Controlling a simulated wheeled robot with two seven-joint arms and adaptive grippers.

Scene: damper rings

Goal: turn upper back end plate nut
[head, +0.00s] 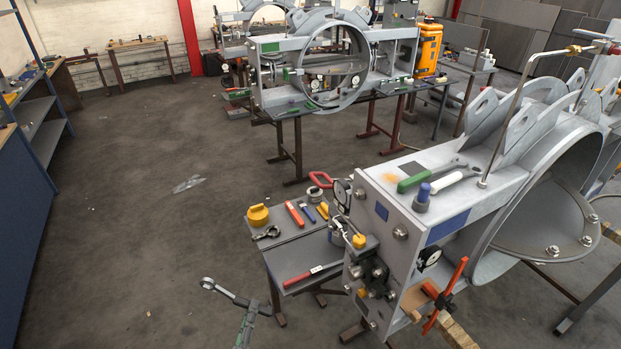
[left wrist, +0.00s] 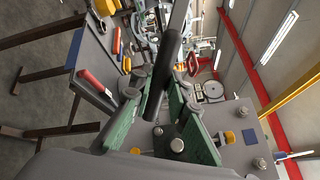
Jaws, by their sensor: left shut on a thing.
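My left gripper (head: 252,306) is low in the head view, over the floor and left of the small grey table. It is shut on a grey spanner (head: 222,290) whose ring end points up and left. In the left wrist view the dark handle (left wrist: 164,75) of the spanner stands between the green finger pads. The grey end plate (head: 384,215) of the near ring frame is to the right, well apart from the spanner. An upper nut (head: 400,233) and a farther upper nut (head: 360,194) show on the plate. My right gripper is not in view.
A small grey table (head: 295,248) holds a yellow part (head: 258,215), a red-handled tool (head: 303,275) and other tools. Open floor lies left.

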